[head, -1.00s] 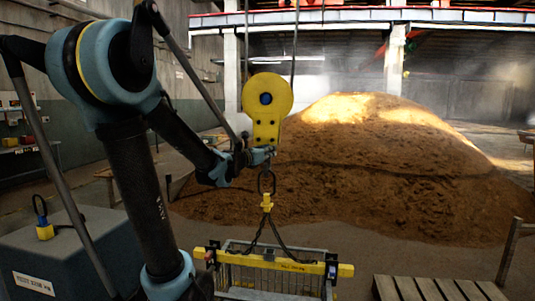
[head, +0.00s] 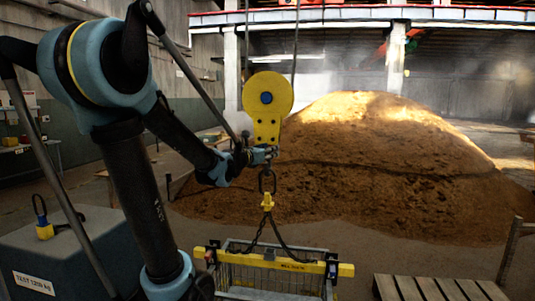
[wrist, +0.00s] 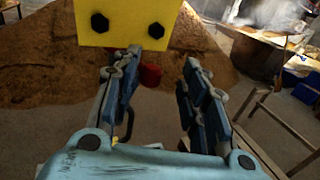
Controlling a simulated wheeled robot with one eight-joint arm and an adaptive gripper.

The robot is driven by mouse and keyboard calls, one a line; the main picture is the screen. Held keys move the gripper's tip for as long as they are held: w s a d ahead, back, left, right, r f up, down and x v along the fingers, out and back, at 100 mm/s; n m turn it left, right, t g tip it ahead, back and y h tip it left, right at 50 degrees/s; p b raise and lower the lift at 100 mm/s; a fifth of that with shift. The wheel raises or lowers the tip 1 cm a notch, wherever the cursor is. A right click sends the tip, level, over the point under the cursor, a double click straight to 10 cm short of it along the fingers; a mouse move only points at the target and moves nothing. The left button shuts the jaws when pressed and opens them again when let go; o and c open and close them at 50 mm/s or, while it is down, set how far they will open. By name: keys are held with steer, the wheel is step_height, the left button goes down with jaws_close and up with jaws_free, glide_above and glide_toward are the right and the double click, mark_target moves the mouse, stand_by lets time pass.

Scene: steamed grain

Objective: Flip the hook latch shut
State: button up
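The yellow hook block (head: 267,110) hangs on cables in front of the grain heap. It also fills the top of the wrist view as a yellow plate (wrist: 125,22) with dark bolts. My gripper (head: 263,155) is just under the block, at its lower end. In the wrist view my gripper (wrist: 161,62) is open, its fingers apart below the plate. A small red part (wrist: 150,75), perhaps the latch, shows beside the left finger, inside the gap; contact cannot be told. The hook is largely hidden; a dark link (head: 267,181) hangs below my gripper.
Chains run from a yellow fitting (head: 267,200) to a yellow spreader beam (head: 290,264) over a wire cage. A grey test weight (head: 75,250) stands at left, a wooden pallet (head: 435,288) at lower right. The grain heap (head: 390,165) lies behind.

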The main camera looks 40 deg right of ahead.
steer(key=w+v, duration=0.1)
steer(key=v, duration=1.9)
steer(key=shift+w+a+r, duration=0.3)
steer(key=shift+a+r, duration=0.05)
steer(key=shift+r, duration=0.05)
stand_by(1.4)
steer(key=shift+a, duration=0.1)
stand_by(0.4)
steer(key=v, duration=1.1)
steer(key=shift+a, duration=0.35)
stand_by(0.7)
steer(key=shift+f, duration=0.1)
steer(key=shift+c, duration=0.4)
